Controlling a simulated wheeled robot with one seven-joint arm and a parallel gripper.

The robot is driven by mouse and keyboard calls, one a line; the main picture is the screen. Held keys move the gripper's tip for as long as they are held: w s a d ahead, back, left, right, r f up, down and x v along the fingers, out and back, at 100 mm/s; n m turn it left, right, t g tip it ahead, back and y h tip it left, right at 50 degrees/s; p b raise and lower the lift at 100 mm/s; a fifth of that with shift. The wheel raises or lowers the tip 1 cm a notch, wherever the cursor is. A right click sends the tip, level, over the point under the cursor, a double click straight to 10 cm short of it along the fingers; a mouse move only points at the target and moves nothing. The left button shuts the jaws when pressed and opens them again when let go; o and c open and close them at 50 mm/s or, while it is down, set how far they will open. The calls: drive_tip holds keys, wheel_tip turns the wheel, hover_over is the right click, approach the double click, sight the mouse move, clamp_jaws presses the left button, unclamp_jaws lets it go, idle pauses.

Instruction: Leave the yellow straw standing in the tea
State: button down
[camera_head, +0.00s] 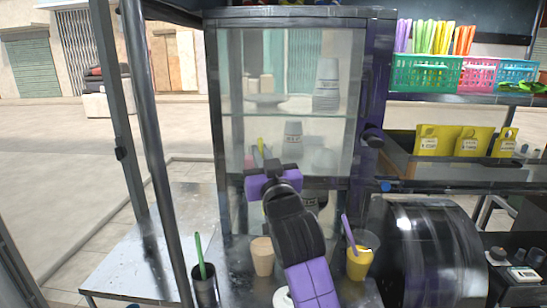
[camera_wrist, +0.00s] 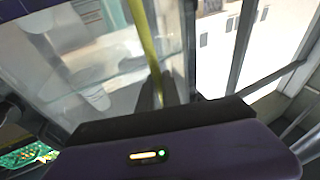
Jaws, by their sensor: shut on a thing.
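My gripper (camera_head: 266,166) is raised in front of the glass cabinet and shut on the yellow straw (camera_head: 260,145). In the wrist view the yellow straw (camera_wrist: 146,42) runs up from between the dark fingertips (camera_wrist: 158,92). Below my gripper, on the metal counter, stands a tan cup (camera_head: 262,258), partly beside my arm; no straw shows in it. A dark cup (camera_head: 204,288) with a green straw (camera_head: 198,250) stands to the left. A yellow cup (camera_head: 359,264) with a purple straw (camera_head: 348,230) stands to the right. I cannot tell which cup holds tea.
A metal post (camera_head: 160,150) rises on the left. A dark metal drum (camera_head: 430,250) is at the right. Baskets of coloured straws (camera_head: 425,72) sit on the upper right shelf.

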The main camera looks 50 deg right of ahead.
drive_tip(key=shift+m, duration=0.3)
drive_tip(key=shift+d+f+b, duration=0.1)
drive_tip(key=shift+f+b, duration=2.15)
drive_tip(key=shift+f, duration=0.65)
wheel_tip(320, 180, down, 12)
drive_tip(key=b, duration=1)
drive_tip(key=shift+f, duration=0.25)
drive_tip(key=c, duration=1.5)
unclamp_jaws()
drive_tip(key=shift+o, duration=0.2)
drive_tip(key=shift+r, duration=0.15)
drive_tip(key=shift+r+p, duration=2.7)
drive_tip(key=shift+r, duration=0.7)
